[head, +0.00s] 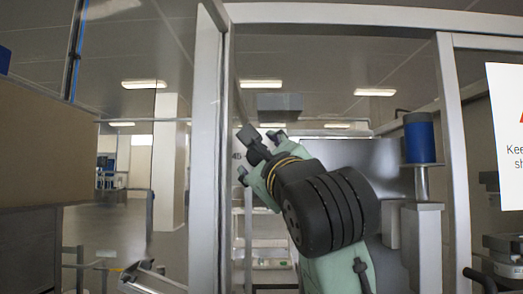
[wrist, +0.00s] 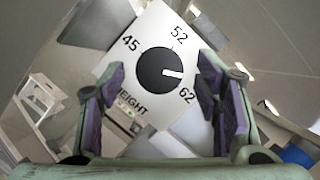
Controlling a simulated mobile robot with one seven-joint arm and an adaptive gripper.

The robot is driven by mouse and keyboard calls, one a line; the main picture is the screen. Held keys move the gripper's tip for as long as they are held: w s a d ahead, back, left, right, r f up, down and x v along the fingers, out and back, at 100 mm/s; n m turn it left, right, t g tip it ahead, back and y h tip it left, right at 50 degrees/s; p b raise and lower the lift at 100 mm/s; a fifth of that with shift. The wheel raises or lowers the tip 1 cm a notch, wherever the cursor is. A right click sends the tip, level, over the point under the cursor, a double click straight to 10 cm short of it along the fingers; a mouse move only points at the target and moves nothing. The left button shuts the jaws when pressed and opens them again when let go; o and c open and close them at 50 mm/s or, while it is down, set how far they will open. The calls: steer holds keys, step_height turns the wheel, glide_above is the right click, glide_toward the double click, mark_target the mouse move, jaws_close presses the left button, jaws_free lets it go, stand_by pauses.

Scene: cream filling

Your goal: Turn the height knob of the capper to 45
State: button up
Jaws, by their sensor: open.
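The round black height knob (wrist: 158,69) sits on a white dial plate (wrist: 138,38) in the wrist view. The plate is marked 45 on the left, 52 at the top and 62 at the lower right, with the word HEIGHT below. The knob's white pointer line aims right, between 52 and 62 and nearer 62. My gripper (wrist: 157,72) is open, its purple-padded fingers on either side of the knob with gaps showing; I cannot tell the depth between them. In the head view my gripper (head: 257,152) reaches into the doorway, and the knob cannot be made out.
White frame posts (head: 205,150) and (head: 452,150) stand on both sides of my arm. A blue cylinder (head: 420,138) on a grey post stands to the right. A grey box (head: 280,102) shows above my gripper. A warning sign (head: 507,130) is at the far right.

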steer(key=shift+w, duration=0.1)
steer(key=shift+c, duration=0.5)
steer(key=c, duration=1.1)
